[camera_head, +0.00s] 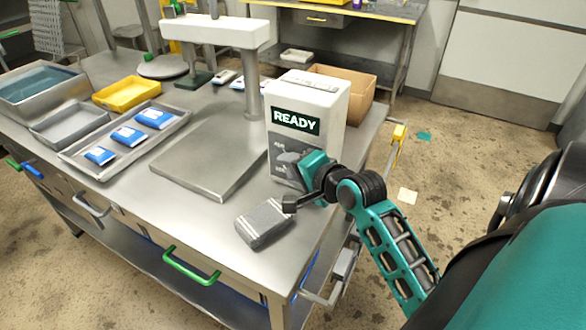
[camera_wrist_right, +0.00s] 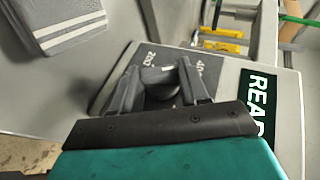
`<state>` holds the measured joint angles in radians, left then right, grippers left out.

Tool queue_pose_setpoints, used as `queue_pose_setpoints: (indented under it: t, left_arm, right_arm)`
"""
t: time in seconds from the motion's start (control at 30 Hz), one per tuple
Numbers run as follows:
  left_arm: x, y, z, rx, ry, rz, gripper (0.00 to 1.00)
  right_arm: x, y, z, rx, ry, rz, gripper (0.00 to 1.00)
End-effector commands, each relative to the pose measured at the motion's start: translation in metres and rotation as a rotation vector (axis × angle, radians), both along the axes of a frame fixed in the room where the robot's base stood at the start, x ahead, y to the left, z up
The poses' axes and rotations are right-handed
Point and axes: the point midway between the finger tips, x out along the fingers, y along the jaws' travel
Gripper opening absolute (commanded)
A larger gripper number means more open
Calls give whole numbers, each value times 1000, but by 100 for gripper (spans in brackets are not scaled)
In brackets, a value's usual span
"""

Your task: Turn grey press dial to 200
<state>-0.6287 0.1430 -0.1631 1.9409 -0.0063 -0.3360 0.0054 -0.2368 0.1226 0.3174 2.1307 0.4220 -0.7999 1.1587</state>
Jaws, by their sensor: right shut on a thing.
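The press is a white box (camera_head: 322,105) with a green-black READY display (camera_head: 295,121) on its front. Below the display is a dark panel carrying the grey dial, mostly hidden behind my right gripper in the head view. In the right wrist view the grey dial (camera_wrist_right: 157,75) sits between the fingers of my right gripper (camera_wrist_right: 160,85), which is shut on it. A white mark shows on the dial. The numbers 200 (camera_wrist_right: 150,58) and 40-something (camera_wrist_right: 199,68) are printed on the panel, the latter partly covered by a finger. My left gripper is out of view.
A grey box with pale stripes (camera_head: 264,223) lies on the steel table just in front of the press. A flat steel plate (camera_head: 208,165) is to its left. A tray (camera_head: 75,157) holds blue-white packs. A cardboard box (camera_head: 352,88) stands behind the press.

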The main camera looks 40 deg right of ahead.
Motion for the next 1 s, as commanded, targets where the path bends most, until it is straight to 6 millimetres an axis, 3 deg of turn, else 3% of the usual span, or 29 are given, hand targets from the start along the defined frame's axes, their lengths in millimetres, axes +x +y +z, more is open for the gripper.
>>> queue_pose_setpoints:
  t: [0.1, 0.47, 1.0]
  left_arm:
    - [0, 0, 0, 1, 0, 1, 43]
    - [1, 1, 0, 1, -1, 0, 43]
    - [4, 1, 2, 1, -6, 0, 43]
  right_arm:
    - [0, 0, 0, 0, 1, 0, 14]
    - [1, 0, 2, -26, 61, -1, 14]
    - [7, 2, 8, -199, 473, -1, 14]
